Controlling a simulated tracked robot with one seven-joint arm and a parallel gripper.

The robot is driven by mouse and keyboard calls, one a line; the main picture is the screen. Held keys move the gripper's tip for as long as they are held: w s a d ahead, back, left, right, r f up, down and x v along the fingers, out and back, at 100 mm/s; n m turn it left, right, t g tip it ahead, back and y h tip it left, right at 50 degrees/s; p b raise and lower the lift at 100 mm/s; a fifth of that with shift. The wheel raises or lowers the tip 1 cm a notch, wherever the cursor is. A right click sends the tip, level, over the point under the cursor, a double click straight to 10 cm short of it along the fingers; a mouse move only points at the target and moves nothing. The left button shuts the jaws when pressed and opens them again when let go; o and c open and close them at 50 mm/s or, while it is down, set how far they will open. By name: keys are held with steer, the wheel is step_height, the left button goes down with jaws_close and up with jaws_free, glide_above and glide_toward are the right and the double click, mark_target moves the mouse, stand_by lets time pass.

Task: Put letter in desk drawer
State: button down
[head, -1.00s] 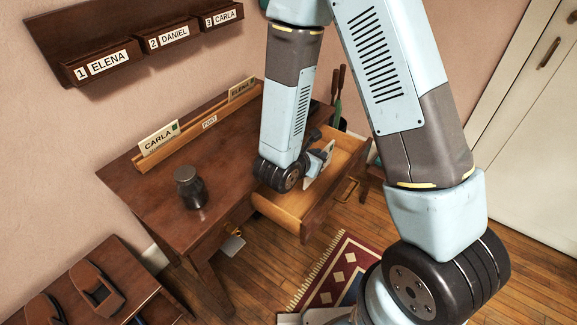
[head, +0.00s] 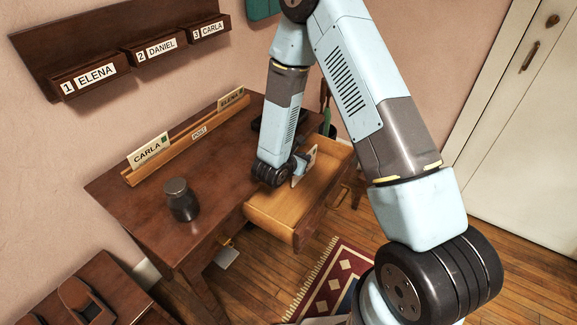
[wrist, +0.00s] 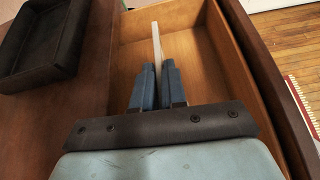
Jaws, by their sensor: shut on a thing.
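My gripper (wrist: 158,78) is shut on a thin pale letter (wrist: 157,44), seen edge-on between the blue fingers in the wrist view. In the head view the letter (head: 308,160) stands roughly upright over the open desk drawer (head: 268,209), and my arm partly hides it. The drawer is pulled out and its bare wooden floor (wrist: 188,60) shows in the wrist view. I cannot tell whether the letter touches that floor.
The desk (head: 145,212) carries a dark jar (head: 181,200), a letter rack (head: 185,142) with CARLA and ELENA letters, and a dark tray (wrist: 45,45) beside the drawer. Labelled wall boxes (head: 155,50) hang above. A patterned rug (head: 330,285) lies on the floor.

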mark_target(296, 179)
steer(key=shift+w+f, duration=0.2)
steer(key=shift+f, duration=1.55)
steer(key=c, duration=1.2)
jaws_free()
